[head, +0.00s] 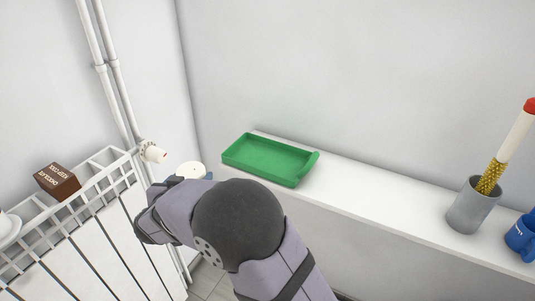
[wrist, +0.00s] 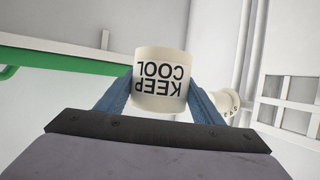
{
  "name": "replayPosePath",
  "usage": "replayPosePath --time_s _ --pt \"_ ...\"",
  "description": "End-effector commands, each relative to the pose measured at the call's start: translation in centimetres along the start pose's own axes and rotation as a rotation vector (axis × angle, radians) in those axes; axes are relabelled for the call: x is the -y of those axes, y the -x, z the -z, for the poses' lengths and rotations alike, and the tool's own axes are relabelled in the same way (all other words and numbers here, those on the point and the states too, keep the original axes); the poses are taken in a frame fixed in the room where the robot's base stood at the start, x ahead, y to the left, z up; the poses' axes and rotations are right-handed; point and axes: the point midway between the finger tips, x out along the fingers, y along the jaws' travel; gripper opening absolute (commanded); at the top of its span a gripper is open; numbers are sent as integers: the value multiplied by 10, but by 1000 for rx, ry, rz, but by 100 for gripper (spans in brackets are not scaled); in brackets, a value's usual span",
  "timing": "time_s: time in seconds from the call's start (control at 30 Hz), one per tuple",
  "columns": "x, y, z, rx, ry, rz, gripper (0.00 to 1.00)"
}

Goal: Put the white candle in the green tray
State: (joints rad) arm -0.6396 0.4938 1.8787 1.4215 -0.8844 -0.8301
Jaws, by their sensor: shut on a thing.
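The white candle (wrist: 160,62), a short cylinder printed "KEEP COOL", is held between the blue fingers of my gripper (wrist: 160,98) in the wrist view. Its pale round top (head: 191,170) shows in the head view, left of the green tray and apart from it. My wrist and forearm hide most of the gripper there. The green tray (head: 268,157) is empty and lies on the white ledge at the back wall. One green edge of it (wrist: 75,63) shows at the left of the wrist view.
The white ledge (head: 385,200) runs right, clear until a grey cup (head: 467,211) holding a gold-and-white stick with a red end. A blue mug (head: 521,237) is beside it. At left, a white radiator (head: 100,235) has a valve (head: 152,152) and a brown box (head: 57,181) on top.

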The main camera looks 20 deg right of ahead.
Motion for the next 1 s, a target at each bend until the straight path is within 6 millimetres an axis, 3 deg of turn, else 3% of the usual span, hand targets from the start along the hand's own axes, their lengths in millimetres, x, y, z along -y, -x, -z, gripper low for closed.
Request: replayPosePath --time_s 0.03,0.17,0.4,0.7,0.83,1.0 --pt "-12 -4 14 -5 -19 -33 29" --pt "-47 -16 41 -7 -54 -121 29" --pt "-126 -36 93 -8 -130 -303 29" --pt "-217 -46 136 -3 -206 -493 29" --pt "-240 -46 145 -1 -224 -538 29" --pt "-253 -46 150 0 -233 -562 29"
